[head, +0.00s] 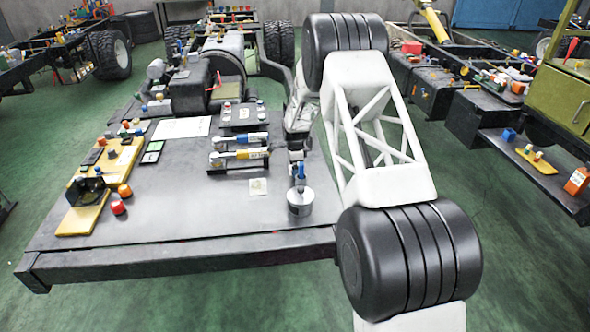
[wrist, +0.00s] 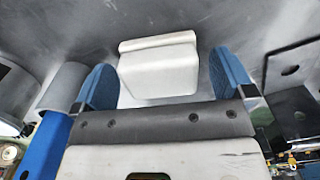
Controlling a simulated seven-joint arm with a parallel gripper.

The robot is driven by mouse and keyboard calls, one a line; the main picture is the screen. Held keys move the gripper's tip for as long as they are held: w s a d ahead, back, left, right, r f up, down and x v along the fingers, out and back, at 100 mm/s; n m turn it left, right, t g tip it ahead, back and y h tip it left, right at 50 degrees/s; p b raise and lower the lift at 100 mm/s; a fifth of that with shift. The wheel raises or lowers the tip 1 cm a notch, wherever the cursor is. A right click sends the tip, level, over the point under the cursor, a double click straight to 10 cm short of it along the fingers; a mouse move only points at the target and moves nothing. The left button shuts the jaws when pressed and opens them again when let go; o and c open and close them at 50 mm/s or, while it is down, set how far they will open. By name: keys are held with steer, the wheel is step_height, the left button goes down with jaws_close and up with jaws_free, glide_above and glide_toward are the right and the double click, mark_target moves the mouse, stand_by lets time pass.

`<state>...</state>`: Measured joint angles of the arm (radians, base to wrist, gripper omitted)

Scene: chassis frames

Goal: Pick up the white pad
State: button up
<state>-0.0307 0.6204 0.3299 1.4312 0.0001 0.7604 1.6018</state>
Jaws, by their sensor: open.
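A small pale square pad (head: 258,187) lies flat on the dark grey tabletop, left of a metal piston. In the wrist view a white pad (wrist: 158,68) with a raised far edge shows between and beyond my two blue fingers. My gripper (wrist: 161,62) is open, with the fingers wide apart on either side of the pad in the picture. Nothing is held. I cannot tell how far the fingertips are from the pad.
Silver and yellow cylinders (head: 238,150) lie behind the pad. A white sheet (head: 182,127) and yellow boards (head: 84,218) are to the left. The front middle of the table (head: 190,215) is clear.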

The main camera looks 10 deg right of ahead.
steer(key=shift+c, duration=0.5)
steer(key=c, duration=0.8)
steer(key=shift+r, duration=0.1)
steer(key=shift+c, duration=0.2)
steer(key=shift+r, duration=4.9)
steer(key=shift+o, duration=1.2)
steer(key=shift+c, duration=0.7)
steer(key=s+a+f, duration=0.1)
steer(key=s+a, duration=0.2)
steer(key=a, duration=1.3)
steer(key=shift+s+f, duration=0.2)
steer(key=shift+f, duration=0.15)
